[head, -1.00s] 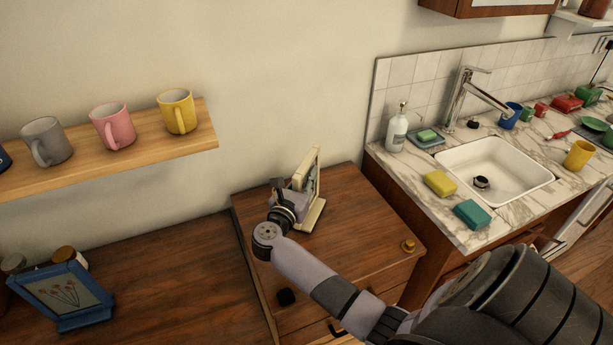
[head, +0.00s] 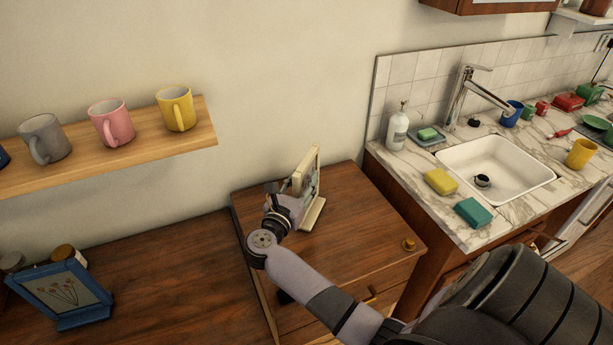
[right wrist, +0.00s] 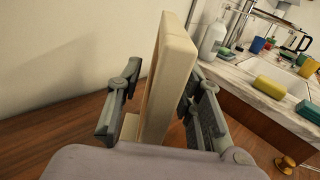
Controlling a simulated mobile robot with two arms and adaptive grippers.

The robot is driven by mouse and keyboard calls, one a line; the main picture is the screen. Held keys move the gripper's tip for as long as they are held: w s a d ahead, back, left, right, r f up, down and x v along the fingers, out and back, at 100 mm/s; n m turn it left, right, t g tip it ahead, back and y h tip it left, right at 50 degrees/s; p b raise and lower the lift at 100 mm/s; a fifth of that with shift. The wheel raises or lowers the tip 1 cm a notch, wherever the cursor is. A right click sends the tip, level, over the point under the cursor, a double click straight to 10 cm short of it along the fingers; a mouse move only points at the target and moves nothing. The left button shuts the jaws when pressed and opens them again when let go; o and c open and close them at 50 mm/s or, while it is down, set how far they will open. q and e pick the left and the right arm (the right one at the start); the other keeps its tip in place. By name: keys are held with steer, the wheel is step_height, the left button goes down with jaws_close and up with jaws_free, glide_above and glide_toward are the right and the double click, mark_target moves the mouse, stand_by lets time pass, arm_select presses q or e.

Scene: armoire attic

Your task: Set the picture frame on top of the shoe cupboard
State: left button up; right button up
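A cream picture frame (head: 313,190) stands upright on the wooden cupboard (head: 360,212), near the wall; it also shows in the right wrist view (right wrist: 170,75). My right gripper (head: 288,190) is at the frame's left side. In the right wrist view, its two fingers (right wrist: 163,85) are spread, one on each side of the frame's edge, with a visible gap on the left. The fingers partly hide the frame's lower part. My left gripper is not in view.
A blue picture frame (head: 63,294) and jars stand on the wooden surface at left. A shelf (head: 160,141) with mugs hangs above. At right is a marble counter (head: 400,170) with a sink, soap bottle and sponges. The cupboard top's right part is clear.

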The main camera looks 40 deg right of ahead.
mark_target(295, 193)
steer(key=b+v, duration=0.2)
steer(key=v, duration=0.6)
steer(key=shift+s+a, duration=0.1)
steer(key=shift+a, duration=0.1)
steer(key=shift+s+a, duration=0.25)
steer(key=shift+a, duration=0.15)
steer(key=shift+r, duration=0.1)
